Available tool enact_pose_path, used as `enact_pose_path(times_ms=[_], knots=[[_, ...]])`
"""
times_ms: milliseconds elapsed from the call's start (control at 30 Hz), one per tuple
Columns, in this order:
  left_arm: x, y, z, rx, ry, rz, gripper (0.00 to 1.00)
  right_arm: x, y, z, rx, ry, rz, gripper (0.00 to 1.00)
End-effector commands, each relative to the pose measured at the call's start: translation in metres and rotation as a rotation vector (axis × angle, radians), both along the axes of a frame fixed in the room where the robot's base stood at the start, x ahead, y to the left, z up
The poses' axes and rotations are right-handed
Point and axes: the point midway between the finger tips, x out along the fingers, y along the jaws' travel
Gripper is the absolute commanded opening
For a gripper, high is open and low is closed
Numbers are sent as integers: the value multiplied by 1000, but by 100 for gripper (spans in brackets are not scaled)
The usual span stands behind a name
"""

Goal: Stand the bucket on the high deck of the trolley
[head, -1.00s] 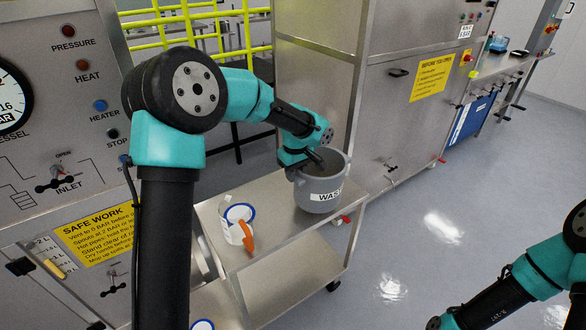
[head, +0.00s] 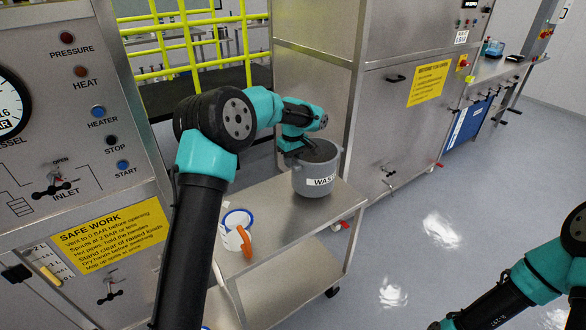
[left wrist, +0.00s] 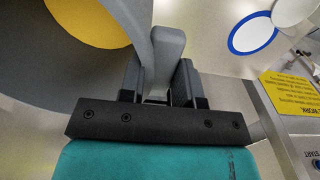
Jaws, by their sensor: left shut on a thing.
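The grey bucket (head: 318,180), with a white label reading "WAS…", is upright at the back of the trolley's high deck (head: 290,225). I cannot tell whether its base touches the deck or hangs just above it. My left gripper (head: 296,152) reaches in from the left at the bucket's upper left side. In the left wrist view its fingers (left wrist: 160,85) are shut on a grey bar-like part of the bucket (left wrist: 167,50). The fingertips are partly hidden in the head view. My right arm shows at the lower right, but its gripper is out of view.
A white mug with a blue rim (head: 236,222) and an orange part stands on the deck, left of the bucket. The trolley's lower deck (head: 300,285) is below. A steel cabinet (head: 400,130) stands behind; the control panel (head: 100,120) is at left.

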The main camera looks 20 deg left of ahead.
Motion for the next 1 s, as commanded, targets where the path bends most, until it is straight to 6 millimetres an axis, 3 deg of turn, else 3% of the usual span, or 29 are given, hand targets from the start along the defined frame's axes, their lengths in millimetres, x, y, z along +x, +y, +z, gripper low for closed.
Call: enact_pose_path(times_ms=[133, 400, 833, 867, 1000], knots=[[0, 0, -3, 0, -1, 0, 0, 0, 0, 0, 0, 0, 0, 43], [0, 0, -32, 0, -1, 0, 0, 0, 0, 0, 0, 0, 0, 43], [0, 0, -37, 0, -2, 0, 0, 0, 0, 0, 0, 0, 0, 43], [0, 0, -38, 0, 0, 0, 32, 0, 0, 0, 0, 0, 0, 43], [0, 0, -38, 0, 0, 0, 46, 0, 0, 0, 0, 0, 0, 43]])
